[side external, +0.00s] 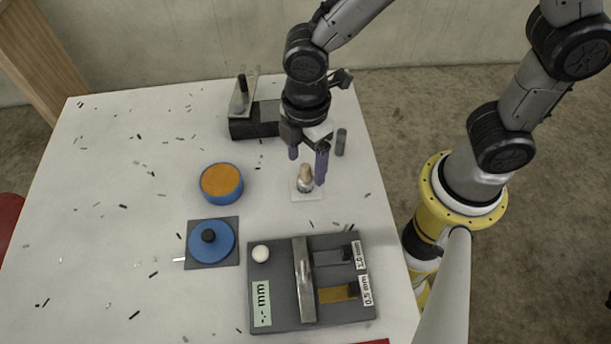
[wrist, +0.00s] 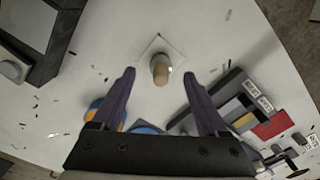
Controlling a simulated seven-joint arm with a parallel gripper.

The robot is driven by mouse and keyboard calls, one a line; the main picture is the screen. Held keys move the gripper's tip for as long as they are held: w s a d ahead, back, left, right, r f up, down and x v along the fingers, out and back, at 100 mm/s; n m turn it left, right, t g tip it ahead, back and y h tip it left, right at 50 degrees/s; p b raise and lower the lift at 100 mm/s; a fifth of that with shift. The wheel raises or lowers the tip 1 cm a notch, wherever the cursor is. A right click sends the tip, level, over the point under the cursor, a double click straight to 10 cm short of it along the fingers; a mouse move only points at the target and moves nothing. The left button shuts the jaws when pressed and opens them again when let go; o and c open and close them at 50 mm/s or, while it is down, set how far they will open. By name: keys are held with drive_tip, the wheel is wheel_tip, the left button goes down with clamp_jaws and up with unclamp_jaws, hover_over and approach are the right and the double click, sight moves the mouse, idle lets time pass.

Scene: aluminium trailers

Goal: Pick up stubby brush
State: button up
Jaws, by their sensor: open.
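The stubby brush (side external: 305,178) stands upright on a small white square pad (side external: 306,196) near the table's right side. It has a tan top and a metallic lower part. In the wrist view the brush (wrist: 160,70) lies centred between my fingers, slightly beyond the tips. My gripper (side external: 308,167) is open with its two purple fingers pointing down, just above and around the brush's top. The wrist view shows the gripper (wrist: 161,73) with a wide gap on each side of the brush. Neither finger appears to touch it.
A blue round container with orange top (side external: 221,184) and a blue disc with black knob (side external: 210,241) are to the left. A grey gauge board (side external: 275,318) lies in front. A dark block (side external: 245,127) and a grey cylinder (side external: 341,142) stand behind. The left table is mostly clear, with scattered chips.

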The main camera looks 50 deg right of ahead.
sight(306, 176)
drive_tip(key=shift+a+f, duration=0.1)
drive_tip(key=shift+f, duration=2.25)
clamp_jaws()
